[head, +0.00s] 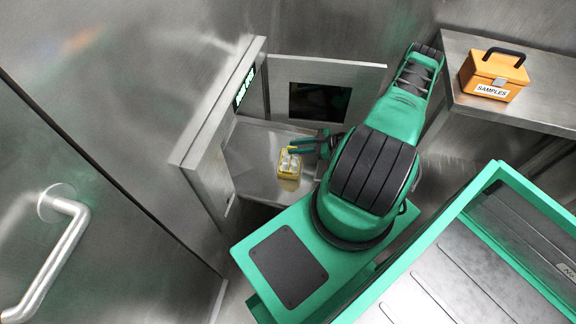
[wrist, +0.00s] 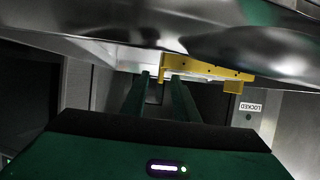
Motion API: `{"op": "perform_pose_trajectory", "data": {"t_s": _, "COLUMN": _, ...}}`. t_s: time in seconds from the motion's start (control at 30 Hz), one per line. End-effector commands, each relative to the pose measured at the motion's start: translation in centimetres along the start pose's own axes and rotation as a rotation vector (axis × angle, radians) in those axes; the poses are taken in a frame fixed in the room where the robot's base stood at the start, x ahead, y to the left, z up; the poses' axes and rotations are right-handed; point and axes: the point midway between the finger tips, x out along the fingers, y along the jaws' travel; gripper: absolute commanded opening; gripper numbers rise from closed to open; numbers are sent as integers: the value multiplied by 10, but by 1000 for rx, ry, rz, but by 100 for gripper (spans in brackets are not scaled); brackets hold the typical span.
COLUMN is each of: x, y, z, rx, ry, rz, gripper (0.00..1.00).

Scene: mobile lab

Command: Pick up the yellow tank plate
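The yellow tank plate (head: 281,174) holds several pale rounded tanks and sits on the metal floor of an open compartment in the head view. My gripper (head: 291,145) reaches in from the right, at the plate's upper edge. In the wrist view, the picture is upside down and the yellow plate (wrist: 235,74) shows just beyond and to the right of my gripper (wrist: 160,76). Its two green fingers stand apart with a gap between them. One end of the yellow part appears near the gap; whether it is between the fingers or touching them I cannot tell.
The compartment's metal side wall (head: 209,172) stands left of the plate, and a back panel with a dark window (head: 320,102) is behind. An orange samples box (head: 493,75) is on a shelf (head: 520,117) at right. A door handle (head: 68,245) is far left.

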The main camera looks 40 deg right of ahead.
Motion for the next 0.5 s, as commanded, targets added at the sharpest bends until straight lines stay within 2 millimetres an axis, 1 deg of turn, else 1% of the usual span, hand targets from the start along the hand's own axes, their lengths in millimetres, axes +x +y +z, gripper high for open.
{"op": "perform_pose_trajectory", "data": {"t_s": 0.1, "x": 0, "y": 0, "z": 0, "rx": 0, "ry": 0, "rz": 0, "gripper": 27}}
{"op": "perform_pose_trajectory", "data": {"t_s": 0.13, "x": 0, "y": 0, "z": 0, "rx": 0, "ry": 0, "rz": 0, "gripper": 23}}
{"op": "perform_pose_trajectory", "data": {"t_s": 0.17, "x": 0, "y": 0, "z": 0, "rx": 0, "ry": 0, "rz": 0, "gripper": 15}}
{"op": "perform_pose_trajectory", "data": {"t_s": 0.2, "x": 0, "y": 0, "z": 0, "rx": 0, "ry": 0, "rz": 0, "gripper": 6}}
{"op": "perform_pose_trajectory", "data": {"t_s": 0.23, "x": 0, "y": 0, "z": 0, "rx": 0, "ry": 0, "rz": 0, "gripper": 0}}
{"op": "perform_pose_trajectory", "data": {"t_s": 0.5, "x": 0, "y": 0, "z": 0, "rx": 0, "ry": 0, "rz": -1, "gripper": 0}}
